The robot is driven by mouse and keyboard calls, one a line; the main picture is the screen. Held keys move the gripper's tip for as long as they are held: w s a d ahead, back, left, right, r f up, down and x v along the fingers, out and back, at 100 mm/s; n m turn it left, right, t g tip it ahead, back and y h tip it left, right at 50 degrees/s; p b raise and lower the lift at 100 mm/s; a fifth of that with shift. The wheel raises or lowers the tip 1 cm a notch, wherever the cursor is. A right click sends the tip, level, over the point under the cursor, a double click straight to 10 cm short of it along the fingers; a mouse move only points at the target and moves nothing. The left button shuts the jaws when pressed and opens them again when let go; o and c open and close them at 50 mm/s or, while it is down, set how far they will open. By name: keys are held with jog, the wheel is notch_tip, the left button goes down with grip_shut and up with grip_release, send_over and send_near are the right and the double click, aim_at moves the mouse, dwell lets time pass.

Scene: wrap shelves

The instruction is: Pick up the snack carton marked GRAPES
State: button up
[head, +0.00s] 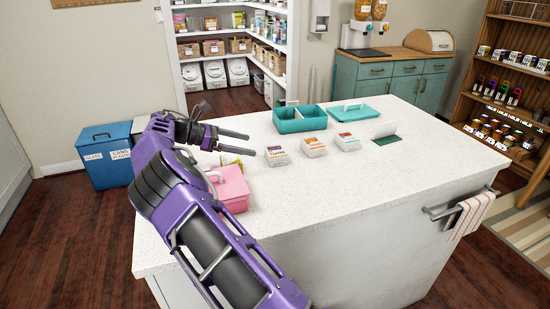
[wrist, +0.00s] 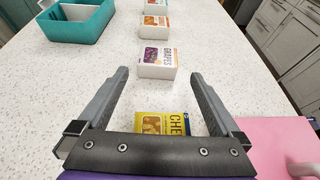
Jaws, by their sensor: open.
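The snack carton marked GRAPES (wrist: 157,58) is a white box with a purple picture, lying on the white counter ahead of my gripper in the wrist view. In the head view the GRAPES carton (head: 276,155) is the leftmost of three white cartons. My gripper (wrist: 157,80) is open and empty, its fingers pointing toward the GRAPES carton from a short way back. In the head view my gripper (head: 240,143) is above the counter, left of the carton. A yellow carton with the letters CHE (wrist: 162,123) lies below and between the fingers, partly hidden by the gripper's body.
Two other white cartons (head: 313,147) (head: 347,142) stand beyond the GRAPES carton. A teal divided box (head: 300,125) and its teal lid (head: 358,115) lie behind them. A pink box (head: 231,188) stands close to my arm. The counter's front right is clear.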

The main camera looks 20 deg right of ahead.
aim_at(277, 150)
jog(key=b+x, duration=0.1)
jog(key=x, duration=1)
jog(key=shift+w+d, duration=0.2)
jog(key=shift+d, duration=0.15)
jog(key=c, duration=1.1)
